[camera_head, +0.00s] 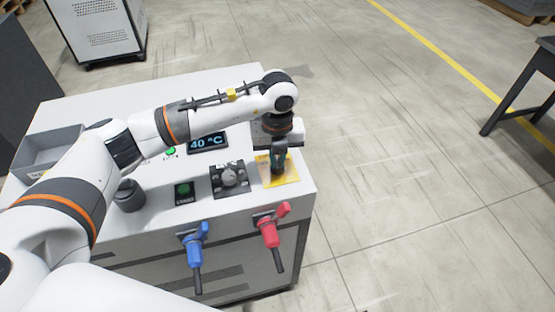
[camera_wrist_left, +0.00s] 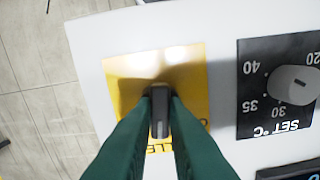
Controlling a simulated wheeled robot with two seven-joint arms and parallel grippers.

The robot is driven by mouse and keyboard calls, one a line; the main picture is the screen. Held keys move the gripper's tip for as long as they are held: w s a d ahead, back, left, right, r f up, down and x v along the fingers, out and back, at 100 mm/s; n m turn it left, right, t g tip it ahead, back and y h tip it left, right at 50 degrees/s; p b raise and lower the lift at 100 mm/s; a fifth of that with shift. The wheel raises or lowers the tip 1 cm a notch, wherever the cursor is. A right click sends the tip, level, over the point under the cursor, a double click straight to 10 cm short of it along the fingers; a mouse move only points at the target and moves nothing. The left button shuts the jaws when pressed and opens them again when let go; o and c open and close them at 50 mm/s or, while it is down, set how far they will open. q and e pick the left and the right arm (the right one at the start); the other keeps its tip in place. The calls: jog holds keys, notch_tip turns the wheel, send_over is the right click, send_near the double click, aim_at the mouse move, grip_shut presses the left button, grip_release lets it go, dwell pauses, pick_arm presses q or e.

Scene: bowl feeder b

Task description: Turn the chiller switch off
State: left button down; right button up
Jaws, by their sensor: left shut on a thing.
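The chiller switch is a dark knob (camera_wrist_left: 159,97) on a yellow plate (camera_wrist_left: 125,68), partly labelled, at the right front corner of the white chiller top. In the head view the yellow plate (camera_head: 290,171) shows under my left gripper (camera_head: 279,160). My left gripper's two green fingers (camera_wrist_left: 160,115) are shut on the knob, one on each side. In the wrist view the knob's long side runs up and down the picture. Most of the knob is hidden by the fingers in the head view. My right gripper is not in view.
A black set-temperature dial (camera_head: 229,178) is left of the yellow plate. A display (camera_head: 207,142) reads 40 °C. A blue valve (camera_head: 196,246) and a red valve (camera_head: 270,232) stick out of the chiller's front. A grey bin (camera_head: 48,148) sits at the left.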

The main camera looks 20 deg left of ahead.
aim_at(278, 162)
pick_arm(q)
jog(key=n+b, duration=0.1)
jog(key=n, duration=0.4)
jog(key=shift+n, duration=0.3)
jog(key=n, duration=0.5)
jog(key=shift+r, duration=0.1)
dwell(0.3)
jog(key=c, duration=1.4)
grip_release()
jog(key=shift+c, duration=0.2)
jog(key=shift+r, duration=0.1)
notch_tip(278, 162, up, 12)
jog(key=b, duration=0.2)
